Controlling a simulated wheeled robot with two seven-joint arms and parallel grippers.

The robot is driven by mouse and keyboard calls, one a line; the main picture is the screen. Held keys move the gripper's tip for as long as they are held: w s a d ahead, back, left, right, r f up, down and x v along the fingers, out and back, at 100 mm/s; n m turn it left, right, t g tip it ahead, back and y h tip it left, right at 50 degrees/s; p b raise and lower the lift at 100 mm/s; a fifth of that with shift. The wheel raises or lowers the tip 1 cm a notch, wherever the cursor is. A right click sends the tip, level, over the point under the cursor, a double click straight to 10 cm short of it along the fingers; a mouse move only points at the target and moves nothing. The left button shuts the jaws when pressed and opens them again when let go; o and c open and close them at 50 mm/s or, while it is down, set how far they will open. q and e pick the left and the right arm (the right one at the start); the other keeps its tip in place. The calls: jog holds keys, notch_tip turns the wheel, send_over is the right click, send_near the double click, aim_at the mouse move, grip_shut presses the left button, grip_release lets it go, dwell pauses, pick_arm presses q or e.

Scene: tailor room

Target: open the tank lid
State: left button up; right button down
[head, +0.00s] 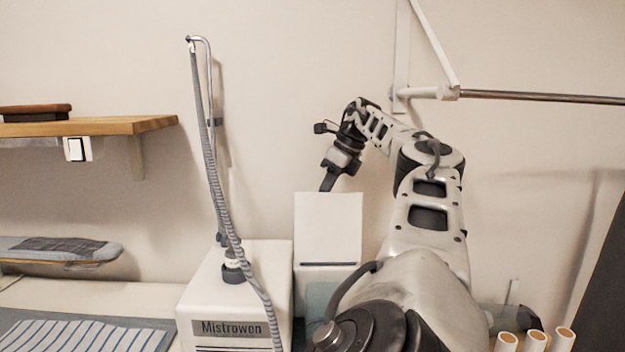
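The white tank (329,276) stands directly right of the white steam unit marked "Mistrowen". Its flat white lid (329,228) shows as a nearly rectangular panel, a little wider at the top, with a dark line along its lower edge. The lid looks tilted up, but its exact angle is hard to tell. My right gripper (327,184) points down at the lid's top edge, its dark fingertips at or just behind that edge. Contact and finger opening cannot be made out. My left gripper is not in view. My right arm hides the tank's lower right part.
The steam unit (235,275) has a grey hose and a tall metal stand. A striped mat (85,335) and a small ironing board (60,248) are at left, below a wooden shelf (90,126). Several thread spools (537,341) stand at lower right. A metal rail (540,97) is above.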

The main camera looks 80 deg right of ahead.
jog(key=f, duration=0.2)
jog(key=f+g, duration=0.1)
jog(key=shift+s+d, duration=0.35)
jog(key=shift+d, duration=0.05)
jog(key=c, duration=1.2)
grip_release()
jog(key=shift+s+d+f+y, duration=0.15)
jog(key=shift+y, duration=0.15)
jog(key=shift+t, duration=0.4)
jog(key=shift+w+a+r+p+v, duration=0.1)
jog(key=shift+w+p+v, duration=0.1)
jog(key=shift+v, duration=1.55)
jog(key=shift+w+a+r+p+v, duration=0.15)
jog(key=shift+w+v, duration=0.1)
jog(key=shift+v, duration=1.45)
jog(key=shift+w+a+r+p+v, duration=0.1)
jog(key=shift+w+v, duration=0.1)
jog(key=shift+v, duration=1.55)
